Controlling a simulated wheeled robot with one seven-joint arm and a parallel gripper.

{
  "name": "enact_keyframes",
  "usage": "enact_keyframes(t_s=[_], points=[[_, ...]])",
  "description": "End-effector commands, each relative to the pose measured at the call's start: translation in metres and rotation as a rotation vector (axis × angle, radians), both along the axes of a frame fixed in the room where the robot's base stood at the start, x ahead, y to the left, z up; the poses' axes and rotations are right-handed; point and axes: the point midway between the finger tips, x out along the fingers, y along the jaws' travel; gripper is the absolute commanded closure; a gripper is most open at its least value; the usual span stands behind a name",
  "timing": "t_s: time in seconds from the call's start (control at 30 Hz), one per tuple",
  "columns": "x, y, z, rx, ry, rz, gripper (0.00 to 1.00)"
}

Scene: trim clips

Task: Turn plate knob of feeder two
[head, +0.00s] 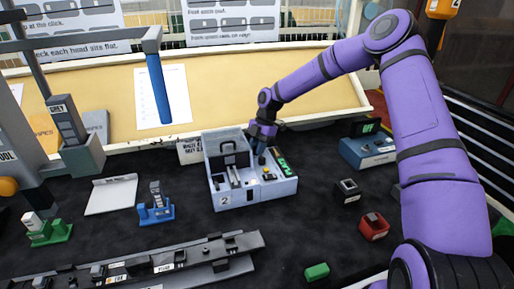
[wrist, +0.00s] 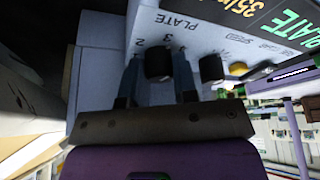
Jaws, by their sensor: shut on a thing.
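Feeder two is a pale grey unit (head: 228,200) with a "2" label, standing on the dark mat in the head view. My gripper (head: 262,158) reaches down onto its right-hand panel from behind. In the wrist view my gripper (wrist: 157,78) has one finger on each side of the black plate knob (wrist: 158,60), next to the "PLATE" lettering, and is shut on it. The digits 2 and 3 show beside the knob. The knob's pointer is too unclear to read. A second black knob (wrist: 211,68), near the "SPEED" label, sits to the right, outside the fingers.
A yellow button (wrist: 238,69) and a dark display with green "PLATE" text lie right of the knobs. A blue unit (head: 368,152) stands right of the feeder. A red block (head: 373,227) and black block (head: 347,190) lie nearer. A grey rail (head: 150,262) runs in front.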

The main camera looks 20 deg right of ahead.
Motion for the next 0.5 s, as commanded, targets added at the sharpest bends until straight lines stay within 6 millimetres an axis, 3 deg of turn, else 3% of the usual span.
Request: enact_keyframes(t_s=[0.5], points=[[0.0002, -0.0003, 0.0008, 0.0, -0.002, -0.074, 0.96]])
